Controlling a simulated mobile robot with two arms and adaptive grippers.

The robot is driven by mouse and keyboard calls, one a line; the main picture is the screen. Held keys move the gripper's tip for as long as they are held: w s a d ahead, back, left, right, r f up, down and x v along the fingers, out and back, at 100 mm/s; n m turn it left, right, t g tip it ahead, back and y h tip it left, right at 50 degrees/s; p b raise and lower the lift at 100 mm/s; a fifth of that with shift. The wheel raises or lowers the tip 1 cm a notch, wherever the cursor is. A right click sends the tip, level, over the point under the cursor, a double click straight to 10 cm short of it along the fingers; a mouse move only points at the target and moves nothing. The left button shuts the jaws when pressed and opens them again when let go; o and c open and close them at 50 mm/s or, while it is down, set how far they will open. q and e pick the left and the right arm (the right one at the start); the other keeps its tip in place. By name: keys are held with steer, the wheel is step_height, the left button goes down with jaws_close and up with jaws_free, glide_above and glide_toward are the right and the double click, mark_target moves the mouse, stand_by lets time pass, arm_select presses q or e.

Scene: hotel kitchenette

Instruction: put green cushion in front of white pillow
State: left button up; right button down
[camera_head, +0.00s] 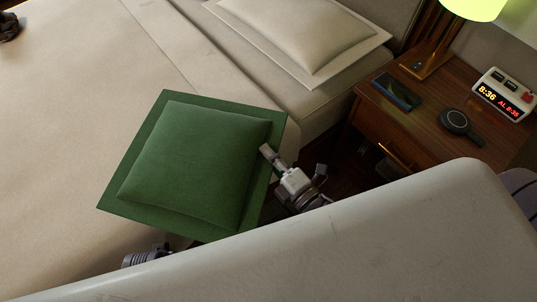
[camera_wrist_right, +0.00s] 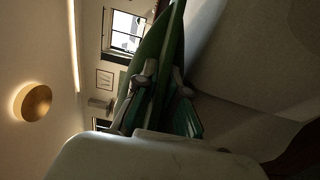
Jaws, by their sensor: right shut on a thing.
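The green cushion (camera_head: 200,165) has a flat border and is held up over the near right side of the bed in the head view. My right gripper (camera_head: 282,168) is shut on its right edge. In the right wrist view the gripper's fingers (camera_wrist_right: 163,85) pinch the green cushion (camera_wrist_right: 172,45), seen edge-on. The white pillow (camera_head: 300,35) lies at the head of the bed, up and right of the cushion and apart from it. A dark mechanical part (camera_head: 10,27) at the far upper left edge may be my left gripper; its jaws cannot be made out.
The bed (camera_head: 60,110) has wide free room left of the cushion. A wooden nightstand (camera_head: 415,115) stands at right with a phone (camera_head: 397,91), a round black device (camera_head: 460,124), a clock (camera_head: 503,93) and a lit lamp (camera_head: 474,8). My pale body part covers the lower right.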

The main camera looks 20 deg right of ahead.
steer(key=c, duration=1.2)
jaws_free()
steer(key=shift+c, duration=0.2)
